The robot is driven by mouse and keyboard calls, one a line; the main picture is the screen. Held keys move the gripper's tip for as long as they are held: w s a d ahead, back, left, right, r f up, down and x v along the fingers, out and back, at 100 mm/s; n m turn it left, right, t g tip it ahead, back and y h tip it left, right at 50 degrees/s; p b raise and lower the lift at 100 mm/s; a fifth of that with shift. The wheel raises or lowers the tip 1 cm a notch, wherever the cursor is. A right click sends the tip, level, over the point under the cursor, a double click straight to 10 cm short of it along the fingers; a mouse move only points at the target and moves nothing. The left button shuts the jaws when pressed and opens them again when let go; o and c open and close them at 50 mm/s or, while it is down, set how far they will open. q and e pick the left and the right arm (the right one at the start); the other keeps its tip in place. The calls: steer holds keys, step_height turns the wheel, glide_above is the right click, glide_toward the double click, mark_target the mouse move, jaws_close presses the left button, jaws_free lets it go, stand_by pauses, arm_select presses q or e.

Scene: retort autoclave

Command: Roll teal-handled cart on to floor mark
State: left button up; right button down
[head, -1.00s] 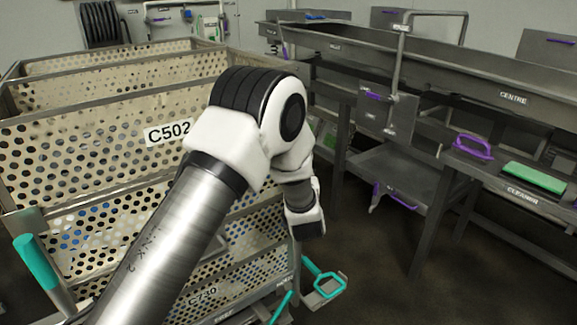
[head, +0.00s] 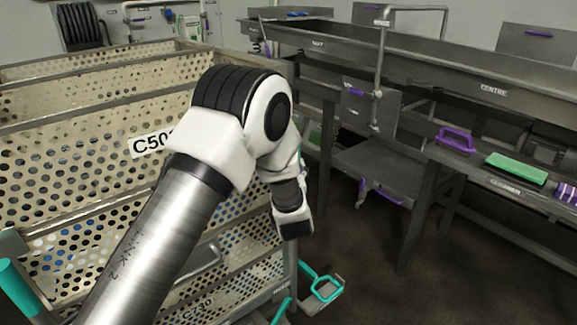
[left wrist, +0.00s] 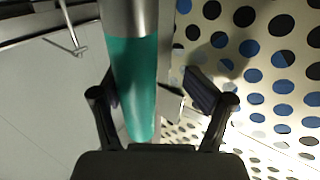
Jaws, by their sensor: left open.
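The cart is a cream perforated basket trolley with a grey metal frame (head: 60,125), filling the left of the head view. A teal handle grip (head: 18,290) shows at its lower left, and a teal loop (head: 326,288) on a metal plate at its lower right corner. My left arm crosses in front of the cart; its gripper is hidden in the head view. In the left wrist view my left gripper (left wrist: 162,110) is open, with a teal handle (left wrist: 135,90) lying between its fingers, not clamped. I cannot make out the floor mark. My right gripper is not in view.
A long grey metal bench (head: 430,75) with legs runs along the right and back. Dark floor (head: 370,270) is clear between cart and bench. A hose reel (head: 80,25) hangs at the back left.

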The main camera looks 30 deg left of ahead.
arm_select(q)
steer(key=shift+s+a+f, duration=0.1)
steer(key=shift+s+f, duration=0.05)
steer(key=shift+f, duration=0.05)
steer(key=v, duration=0.8)
steer(key=s+f+m+g+h, duration=0.1)
steer(key=s+f+g+h, duration=0.1)
steer(key=s+f, duration=0.5)
steer(key=s+a+f+m+g+h, duration=0.1)
steer(key=s+f+g, duration=0.2)
steer(key=f, duration=0.8)
steer(key=s+f+m+g+h, duration=0.1)
steer(key=s+f+g+h, duration=0.1)
steer(key=s+f, duration=0.5)
steer(key=s+d+f+m+g+h, duration=0.1)
steer(key=s+d+f+g, duration=0.1)
steer(key=s, duration=0.4)
steer(key=s+d+f+m+g+h, duration=0.1)
steer(key=s+d+f+g+h, duration=0.1)
steer(key=s, duration=0.4)
steer(key=s+d+f+m+g+h, duration=0.1)
steer(key=s+d+f+g+h, duration=0.1)
steer(key=s, duration=0.5)
step_height(320, 180, down, 4)
steer(key=shift+d+r+g, duration=0.2)
steer(key=shift+d+g, duration=0.35)
steer(key=shift+g, duration=0.55)
